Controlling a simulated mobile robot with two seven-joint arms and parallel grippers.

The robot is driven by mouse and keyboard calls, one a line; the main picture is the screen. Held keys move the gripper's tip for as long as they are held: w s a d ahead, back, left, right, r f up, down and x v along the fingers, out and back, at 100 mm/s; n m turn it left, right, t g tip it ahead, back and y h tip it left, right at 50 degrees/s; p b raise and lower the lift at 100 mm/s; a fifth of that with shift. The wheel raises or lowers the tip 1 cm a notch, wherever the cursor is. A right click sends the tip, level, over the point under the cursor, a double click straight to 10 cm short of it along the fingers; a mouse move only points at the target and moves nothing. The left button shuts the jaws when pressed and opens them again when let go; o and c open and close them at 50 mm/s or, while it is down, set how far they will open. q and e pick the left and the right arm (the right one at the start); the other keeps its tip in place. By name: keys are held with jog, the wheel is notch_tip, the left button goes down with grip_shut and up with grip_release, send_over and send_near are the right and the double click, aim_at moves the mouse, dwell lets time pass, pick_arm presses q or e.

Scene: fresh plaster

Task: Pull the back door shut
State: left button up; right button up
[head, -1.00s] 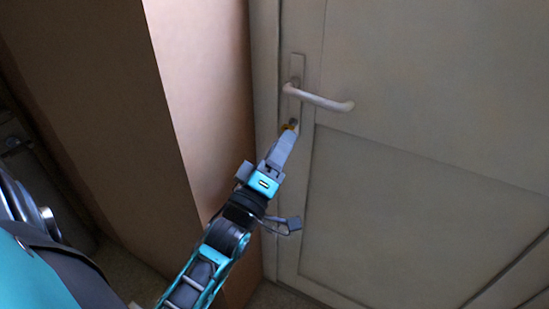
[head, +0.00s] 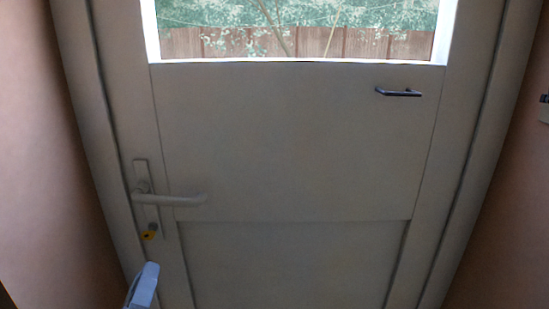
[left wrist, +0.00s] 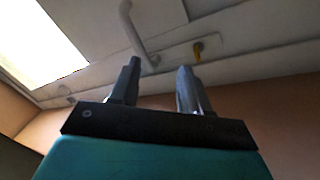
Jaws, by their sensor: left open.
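The back door (head: 290,150) is a pale panelled door with a window at its top. It appears to lie flush in its frame, but I cannot tell if it is latched. A lever handle (head: 175,199) is on its left side, and a key with a yellow tag (head: 149,234) is in the lock below. My left gripper (head: 143,284) shows only in part at the bottom left, below the key. In the left wrist view its two fingers (left wrist: 160,85) are apart and empty, with the handle (left wrist: 134,30) and yellow tag (left wrist: 197,50) beyond them. My right gripper is not in view.
A small dark pull bar (head: 398,93) sits at the door's upper right. The door frame (head: 480,150) and plaster walls (head: 50,180) close in on both sides. A dark fitting (head: 544,108) is on the right wall. Plants and a fence show through the window.

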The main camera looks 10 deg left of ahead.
pick_arm(q)
jog(key=s+d+f+m+g+h+p, duration=0.1)
jog(key=s+d+f+m+g, duration=0.1)
jog(key=f, duration=0.4)
jog(key=s+d+f+m+g+h+p, duration=0.1)
jog(key=s+d+f+m+g, duration=0.2)
jog(key=s+f+m+g, duration=0.2)
jog(key=s+d+f+m+g+h+p, duration=0.1)
jog(key=s+d+f+m+g, duration=0.2)
jog(key=f+m, duration=0.4)
jog(key=shift+s+d+f+g+h, duration=0.3)
jog(key=shift+s+f, duration=0.1)
jog(key=shift+f, duration=0.4)
